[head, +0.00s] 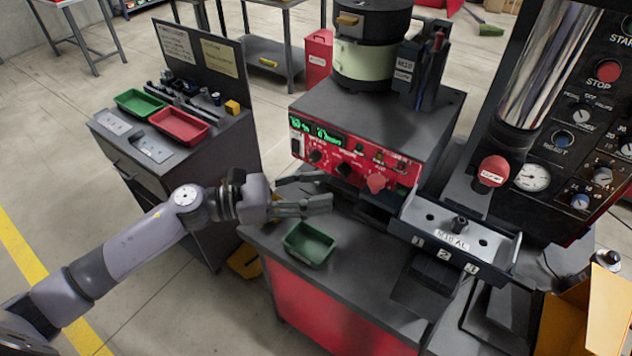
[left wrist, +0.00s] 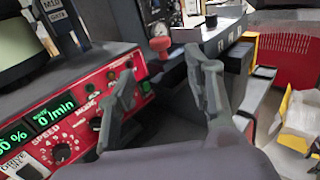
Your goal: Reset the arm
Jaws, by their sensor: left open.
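My left arm comes in from the left in the head view. Its gripper (head: 328,188) is open and empty, just in front of the red control panel (head: 352,163) of the bowl feeder and above the grey bench top. In the left wrist view the two fingers of the left gripper (left wrist: 164,85) stand apart with nothing between them. The red panel with its green display (left wrist: 48,115) lies to their left there. My right gripper shows in neither view.
A green tray (head: 308,244) sits on the bench below the gripper. A grey fixture labelled M10 AL (head: 455,234) stands to the right, beside a dark machine panel with a red stop button (head: 609,71). A cart (head: 222,135) with green and red trays stands at left.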

